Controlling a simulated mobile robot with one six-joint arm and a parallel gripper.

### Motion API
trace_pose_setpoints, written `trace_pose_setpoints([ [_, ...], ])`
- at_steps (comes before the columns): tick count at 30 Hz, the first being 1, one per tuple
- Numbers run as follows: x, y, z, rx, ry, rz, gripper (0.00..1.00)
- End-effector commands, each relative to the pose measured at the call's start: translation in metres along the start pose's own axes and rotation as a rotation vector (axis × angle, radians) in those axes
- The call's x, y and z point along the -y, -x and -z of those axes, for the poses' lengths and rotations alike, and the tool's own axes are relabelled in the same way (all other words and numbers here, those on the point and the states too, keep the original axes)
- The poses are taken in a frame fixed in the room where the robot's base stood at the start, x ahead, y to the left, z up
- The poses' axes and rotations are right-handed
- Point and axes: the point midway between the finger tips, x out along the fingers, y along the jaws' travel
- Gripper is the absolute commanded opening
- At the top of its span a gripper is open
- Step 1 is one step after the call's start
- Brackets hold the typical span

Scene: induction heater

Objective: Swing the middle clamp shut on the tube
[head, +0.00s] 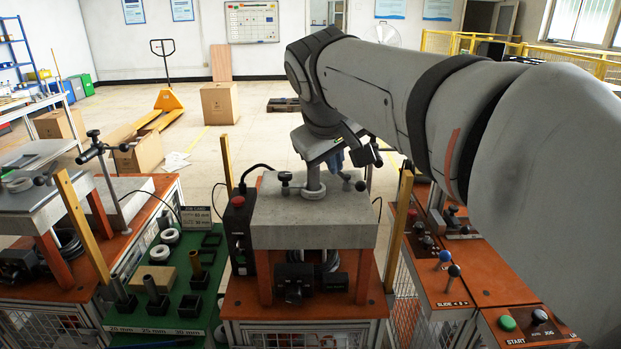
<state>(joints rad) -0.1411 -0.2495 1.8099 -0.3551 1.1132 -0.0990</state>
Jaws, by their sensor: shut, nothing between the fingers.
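My arm comes in from the right, and its wrist hangs over the middle station. My gripper (326,149) is at the wrist's lower end, above the grey block (283,215); it is shut and empty, its fingertips mostly hidden. Black clamp parts with a knob (366,152) show just right of the wrist, probably the middle clamp, partly covered by my arm. A short grey upright piece (313,184) stands below the wrist; I cannot tell whether it is the tube. Small black knobs (285,181) sit beside it on the block.
Yellow posts (399,228) flank the middle station. A left station with a clamp on a post (96,149) stands beside a green parts tray (175,258). A control panel with levers (453,271) and buttons (507,323) is at right. The floor behind is partly clear.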

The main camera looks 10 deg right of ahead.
Motion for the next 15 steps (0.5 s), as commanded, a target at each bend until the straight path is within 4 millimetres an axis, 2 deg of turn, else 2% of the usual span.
trace_pose_setpoints([
  [11,-0.0024,0.0021,0.0047,-0.006,0.006,-0.009,0.00],
  [15,-0.0023,-0.0028,0.0045,-0.004,0.006,-0.009,0.00],
])
